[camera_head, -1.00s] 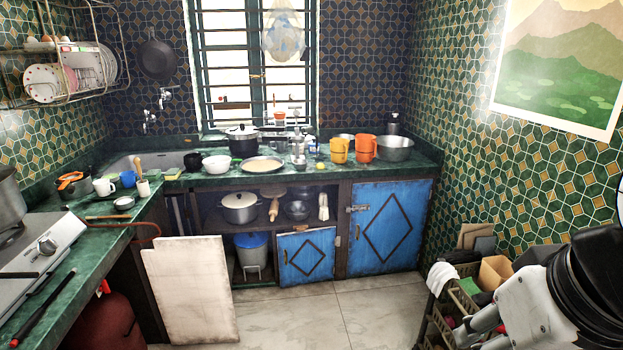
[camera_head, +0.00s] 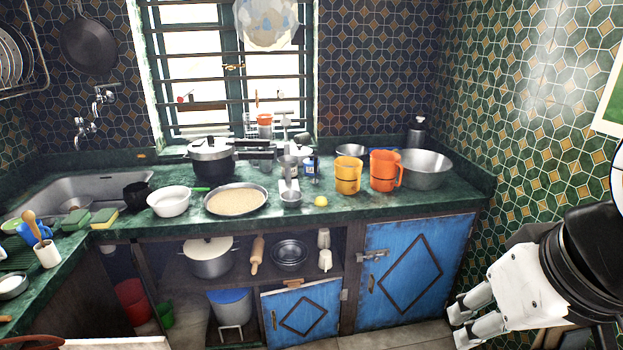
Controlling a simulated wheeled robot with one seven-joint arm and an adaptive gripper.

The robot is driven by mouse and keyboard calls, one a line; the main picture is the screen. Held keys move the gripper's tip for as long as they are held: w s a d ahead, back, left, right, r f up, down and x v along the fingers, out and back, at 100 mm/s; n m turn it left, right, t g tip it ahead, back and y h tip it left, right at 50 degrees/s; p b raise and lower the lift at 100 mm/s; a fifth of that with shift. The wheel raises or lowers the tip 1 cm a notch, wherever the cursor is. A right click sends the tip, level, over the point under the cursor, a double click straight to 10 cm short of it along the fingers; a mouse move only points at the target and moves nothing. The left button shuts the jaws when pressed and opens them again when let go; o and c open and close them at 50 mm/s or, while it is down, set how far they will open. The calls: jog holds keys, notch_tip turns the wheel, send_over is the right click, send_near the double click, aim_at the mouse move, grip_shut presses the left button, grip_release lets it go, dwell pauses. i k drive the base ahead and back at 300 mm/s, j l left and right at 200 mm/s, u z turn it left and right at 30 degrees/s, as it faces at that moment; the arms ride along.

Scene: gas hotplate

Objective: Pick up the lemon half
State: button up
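A small yellow thing that looks like the lemon half (camera_head: 321,201) lies near the front edge of the green counter (camera_head: 400,208), in front of the yellow mug. It is too small to tell its cut side. My gripper (camera_head: 458,325) is at the lower right, in front of the blue cupboard door and well apart from the lemon half. Its two pale fingers point left and show a gap between them. Nothing shows between them.
A yellow mug (camera_head: 348,176), an orange mug (camera_head: 384,171) and a steel bowl (camera_head: 426,169) stand behind and right of the lemon half. A plate of grain (camera_head: 235,199) lies to its left. Bare counter lies to its right along the front edge.

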aim_at(321, 201)
jog(key=i+u, duration=0.15)
jog(key=i, duration=0.3)
jog(key=i+l+u, duration=0.1)
jog(key=i, duration=0.35)
